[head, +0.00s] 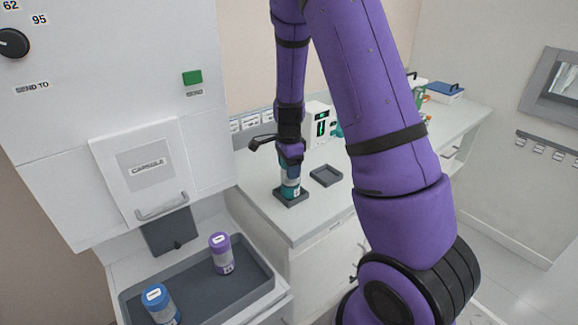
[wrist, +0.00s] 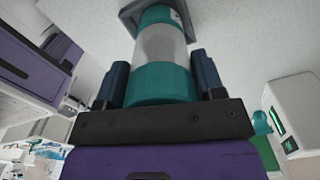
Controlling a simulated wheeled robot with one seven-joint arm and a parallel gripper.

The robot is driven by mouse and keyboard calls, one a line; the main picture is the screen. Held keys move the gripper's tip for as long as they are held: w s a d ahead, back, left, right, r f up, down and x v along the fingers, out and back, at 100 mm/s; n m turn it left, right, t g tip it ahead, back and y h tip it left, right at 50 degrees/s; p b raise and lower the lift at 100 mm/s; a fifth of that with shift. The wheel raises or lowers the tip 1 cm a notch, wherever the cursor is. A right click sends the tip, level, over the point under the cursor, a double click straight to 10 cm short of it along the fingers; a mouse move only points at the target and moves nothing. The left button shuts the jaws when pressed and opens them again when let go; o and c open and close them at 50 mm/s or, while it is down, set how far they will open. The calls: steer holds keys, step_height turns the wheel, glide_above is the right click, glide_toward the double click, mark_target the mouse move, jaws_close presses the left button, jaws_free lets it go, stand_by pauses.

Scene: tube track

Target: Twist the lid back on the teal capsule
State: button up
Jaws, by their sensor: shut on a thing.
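The teal capsule (head: 290,189) stands upright in a dark square holder (head: 291,198) on the counter, below my gripper (head: 291,165). In the wrist view the capsule's clear grey body (wrist: 161,45) runs from the holder (wrist: 130,12) to the teal lid (wrist: 160,83). My gripper (wrist: 161,85) is shut on the lid, with one dark finger on each side of it. The lid meets the body with no visible gap; I cannot tell whether it is threaded tight. My gripper hides most of the lid in the head view.
An empty dark square holder (head: 326,176) lies to the right on the counter. A white device with a green display (head: 320,124) stands behind. At front left, a grey tray (head: 262,284) holds a purple capsule (head: 222,254) and a blue capsule (head: 159,301) under the white CAPSULE station (head: 110,100).

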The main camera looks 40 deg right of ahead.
steer(key=shift+f, duration=0.45)
stand_by(0.4)
steer(key=m, duration=0.4)
steer(key=shift+w, duration=0.1)
steer(key=m, duration=0.5)
steer(key=shift+d+m, duration=0.1)
steer(key=shift+m, duration=0.2)
steer(key=m, duration=0.4)
steer(key=shift+w+d+m, duration=0.1)
steer(key=shift+m, duration=0.3)
steer(key=m, duration=0.5)
steer(key=shift+d+m, duration=0.15)
steer(key=shift+m, duration=0.25)
